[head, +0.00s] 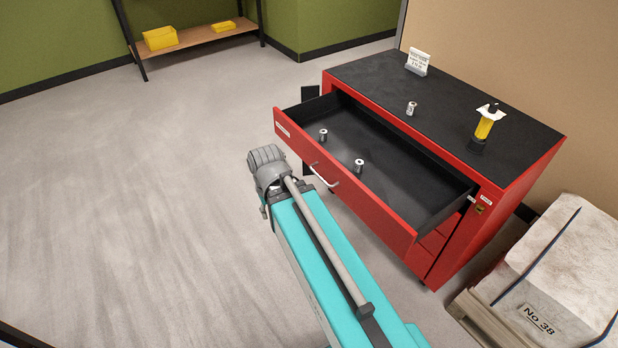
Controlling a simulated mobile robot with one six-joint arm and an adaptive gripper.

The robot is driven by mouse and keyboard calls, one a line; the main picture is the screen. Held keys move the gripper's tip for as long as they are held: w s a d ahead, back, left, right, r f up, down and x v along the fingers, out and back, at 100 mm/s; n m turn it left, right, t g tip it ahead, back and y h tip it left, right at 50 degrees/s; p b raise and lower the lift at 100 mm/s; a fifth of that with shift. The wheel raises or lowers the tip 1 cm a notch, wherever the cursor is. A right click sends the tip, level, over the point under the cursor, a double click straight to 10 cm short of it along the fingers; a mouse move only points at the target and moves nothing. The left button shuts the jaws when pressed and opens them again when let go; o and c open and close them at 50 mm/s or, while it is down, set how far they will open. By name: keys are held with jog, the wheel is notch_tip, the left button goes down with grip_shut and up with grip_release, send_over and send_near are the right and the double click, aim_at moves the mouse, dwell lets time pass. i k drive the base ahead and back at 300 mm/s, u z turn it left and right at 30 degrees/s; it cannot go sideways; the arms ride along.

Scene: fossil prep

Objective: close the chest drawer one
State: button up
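The red chest (462,232) stands at the right with a black top. Its top drawer (375,205) is pulled far out toward the lower left, showing a black interior. A pale bar handle (325,180) and a small white label are on the drawer front. Two small metal cylinders stand inside the drawer, one farther back (323,134) and one near the middle (359,165). My teal arm reaches up from the bottom, its grey wrist joint just left of the drawer front. My gripper's fingers do not show. Any contact with the drawer cannot be seen.
On the chest top are a white sign (418,62), a metal cylinder (411,108) and a yellow-and-black item (484,126). A wrapped block marked No 38 (560,275) sits on a pallet at lower right. A shelf (195,38) stands behind. The left floor is clear.

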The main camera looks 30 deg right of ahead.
aim_at(404, 191)
jog(key=u, duration=0.15)
jog(key=k, duration=1.5)
jog(key=z, duration=0.5)
jog(key=i, duration=1)
jog(key=u, duration=0.05)
